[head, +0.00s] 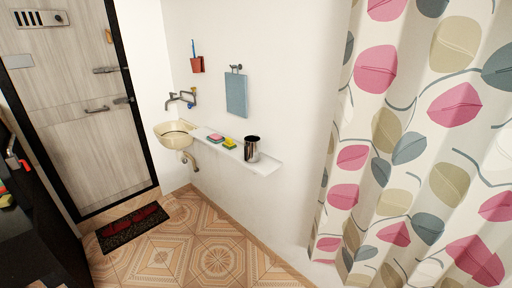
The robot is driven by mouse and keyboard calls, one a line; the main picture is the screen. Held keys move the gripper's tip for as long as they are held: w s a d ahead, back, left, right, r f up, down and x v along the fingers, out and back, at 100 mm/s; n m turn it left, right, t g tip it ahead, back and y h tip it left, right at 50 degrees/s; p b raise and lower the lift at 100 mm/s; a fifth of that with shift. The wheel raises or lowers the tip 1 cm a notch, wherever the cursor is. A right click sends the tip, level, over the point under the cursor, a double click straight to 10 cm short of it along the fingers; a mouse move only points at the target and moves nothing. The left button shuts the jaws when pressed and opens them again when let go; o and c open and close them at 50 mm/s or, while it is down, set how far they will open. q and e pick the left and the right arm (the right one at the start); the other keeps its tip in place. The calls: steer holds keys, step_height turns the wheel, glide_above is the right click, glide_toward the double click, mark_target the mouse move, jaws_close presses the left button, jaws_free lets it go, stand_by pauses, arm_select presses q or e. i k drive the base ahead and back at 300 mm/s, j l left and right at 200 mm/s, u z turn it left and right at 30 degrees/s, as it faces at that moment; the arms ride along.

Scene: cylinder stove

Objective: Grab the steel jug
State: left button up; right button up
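The steel jug (251,149) stands upright at the right part of a narrow white wall shelf (265,166) in the head view. It is a shiny metal cylinder with a dark open top. Neither of my grippers shows in this view, and nothing touches the jug except the shelf under it.
A pink-and-grey sponge (215,138) and a yellow-green sponge (229,143) lie left of the jug. A cream basin (175,133) with a tap (182,97) is farther left. A patterned curtain (420,150) fills the right. The tiled floor (215,245) below the shelf is clear.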

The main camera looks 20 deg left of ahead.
mark_target(252, 143)
steer(key=i, duration=1.05)
steer(key=u, duration=0.5)
